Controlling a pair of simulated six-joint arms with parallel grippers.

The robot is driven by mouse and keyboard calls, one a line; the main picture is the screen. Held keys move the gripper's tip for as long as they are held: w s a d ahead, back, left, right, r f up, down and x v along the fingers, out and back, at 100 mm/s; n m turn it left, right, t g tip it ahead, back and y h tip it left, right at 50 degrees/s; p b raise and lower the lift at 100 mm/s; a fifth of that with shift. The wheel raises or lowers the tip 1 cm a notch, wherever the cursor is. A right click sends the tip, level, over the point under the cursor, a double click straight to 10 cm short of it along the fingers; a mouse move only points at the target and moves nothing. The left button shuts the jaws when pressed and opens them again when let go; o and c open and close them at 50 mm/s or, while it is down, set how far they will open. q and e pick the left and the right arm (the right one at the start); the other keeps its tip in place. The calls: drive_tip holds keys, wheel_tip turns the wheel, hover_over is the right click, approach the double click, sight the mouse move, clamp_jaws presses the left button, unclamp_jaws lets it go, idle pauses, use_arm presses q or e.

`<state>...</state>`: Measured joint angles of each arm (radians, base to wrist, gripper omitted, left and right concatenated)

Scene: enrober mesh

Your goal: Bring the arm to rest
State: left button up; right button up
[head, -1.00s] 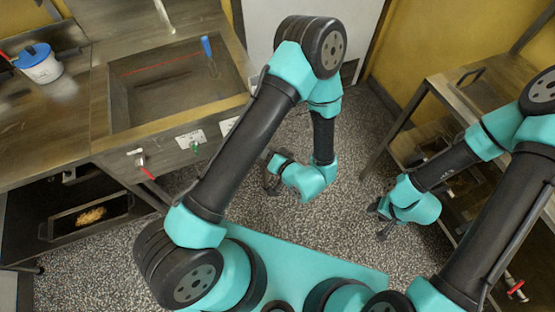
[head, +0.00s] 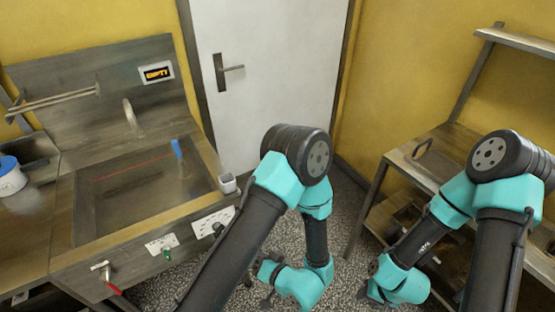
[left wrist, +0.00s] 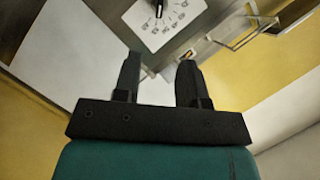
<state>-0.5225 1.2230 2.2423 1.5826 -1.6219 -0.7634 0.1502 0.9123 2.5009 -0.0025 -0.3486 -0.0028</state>
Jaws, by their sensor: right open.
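My left arm comes in from the left in the head view and hangs bent. My right arm is bent in a similar way on the right side. Its gripper (head: 371,285) is open in front of the shelf rack, and I see nothing held in it. The fingertips of both grippers are small and partly dark in the head view.
A sink-like basin machine (head: 150,185) with a blue-handled tool (head: 177,149) and control dials stands left. A white-and-blue tub (head: 10,178) is at far left. A white door (head: 270,70) closes the back. A shelf rack (head: 440,150) stands right. Floor lies between.

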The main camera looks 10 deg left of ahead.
use_arm(q)
drive_tip(key=w+a+f+n+g+h, duration=0.1)
drive_tip(key=w+a+f+h, duration=0.4)
drive_tip(key=f+h, duration=0.4)
drive_tip(key=s+a+f+g+h, duration=0.2)
drive_tip(key=s+a+g+h, duration=0.2)
drive_tip(key=s+g+h, duration=0.2)
drive_tip(key=shift+s+f+m+h, duration=0.3)
drive_tip(key=shift+s+h, duration=0.25)
drive_tip(key=shift+h, duration=0.35)
drive_tip(key=shift+d, duration=0.1)
idle(0.4)
